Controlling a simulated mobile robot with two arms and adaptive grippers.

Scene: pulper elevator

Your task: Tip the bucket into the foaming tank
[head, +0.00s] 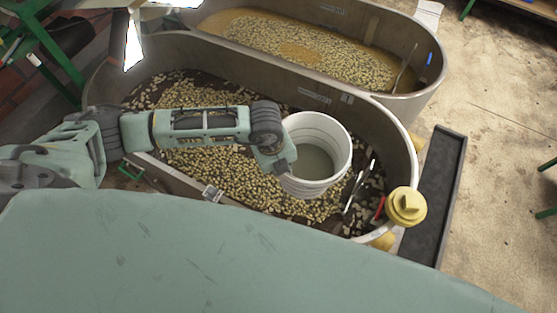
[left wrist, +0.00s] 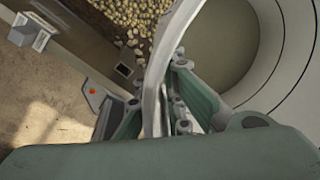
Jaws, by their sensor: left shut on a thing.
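The white bucket (head: 331,133) hangs upright, or nearly so, over the near tank (head: 400,140). Its inside shows a dull grey-green surface; I cannot tell whether this is liquid or the bottom. My left gripper (head: 281,165) is shut on the bucket's left rim. In the left wrist view my fingers (left wrist: 168,112) clamp the rim of the bucket (left wrist: 291,70). The near tank holds pale lumps on dark liquid. The far tank (head: 424,80) holds similar lumps with a tan, froth-like surface around them. My right gripper is out of view.
A yellow knob (head: 406,206) sits at the near tank's right end. A long dark tray (head: 437,200) lies on the floor beside it. Metal tools (head: 358,185) lie in the near tank, right of the bucket. Open floor (head: 500,130) is at the right.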

